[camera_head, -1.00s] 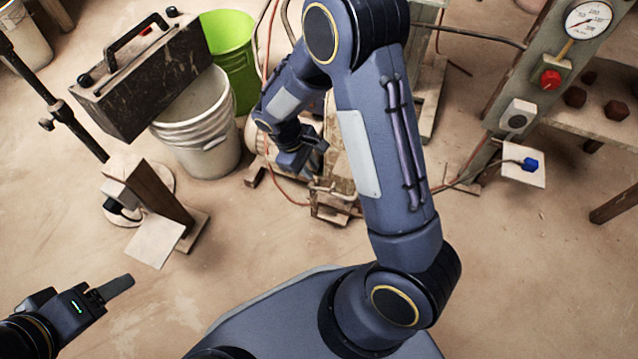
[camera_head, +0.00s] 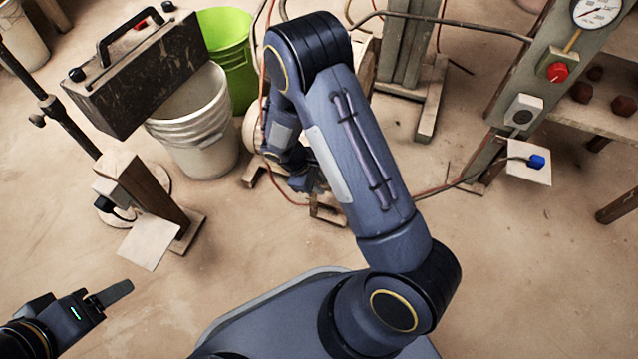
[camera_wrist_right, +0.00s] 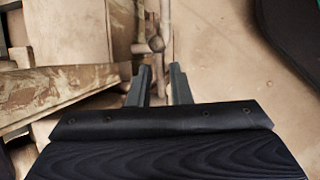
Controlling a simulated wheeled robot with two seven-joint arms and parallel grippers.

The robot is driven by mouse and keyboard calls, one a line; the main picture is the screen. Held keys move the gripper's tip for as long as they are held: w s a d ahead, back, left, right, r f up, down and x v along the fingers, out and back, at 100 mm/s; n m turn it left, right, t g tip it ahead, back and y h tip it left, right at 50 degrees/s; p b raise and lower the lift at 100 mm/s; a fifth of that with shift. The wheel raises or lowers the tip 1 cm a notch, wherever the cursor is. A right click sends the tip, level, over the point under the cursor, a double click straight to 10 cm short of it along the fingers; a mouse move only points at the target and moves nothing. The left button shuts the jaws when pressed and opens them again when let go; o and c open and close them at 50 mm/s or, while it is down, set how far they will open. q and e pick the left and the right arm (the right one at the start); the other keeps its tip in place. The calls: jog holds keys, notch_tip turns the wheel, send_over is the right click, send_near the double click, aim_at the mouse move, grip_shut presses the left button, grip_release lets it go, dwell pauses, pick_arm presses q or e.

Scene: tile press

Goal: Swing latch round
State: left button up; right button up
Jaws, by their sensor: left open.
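In the right wrist view a worn metal rod with a round knob (camera_wrist_right: 157,44), which looks like the latch, lies just beyond my right gripper (camera_wrist_right: 160,82). The two right fingers stand apart, with a thin part of the rod seeming to run down between them; I cannot tell whether they touch it. In the head view my right gripper (camera_head: 312,182) is low beside the press frame (camera_head: 328,212), and my right arm hides most of that part. My left gripper (camera_head: 118,292) is open and empty over bare floor at the lower left, seen from the side.
A white bucket (camera_head: 195,135), a green bin (camera_head: 232,62) and a dark toolbox (camera_head: 140,75) stand at the back left. A post with a gauge (camera_head: 597,12) and red knob (camera_head: 557,72) stands at right. Cables cross the floor.

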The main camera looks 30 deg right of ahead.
jog(key=shift+c, duration=0.4)
grip_shut()
jog(key=shift+r, duration=0.1)
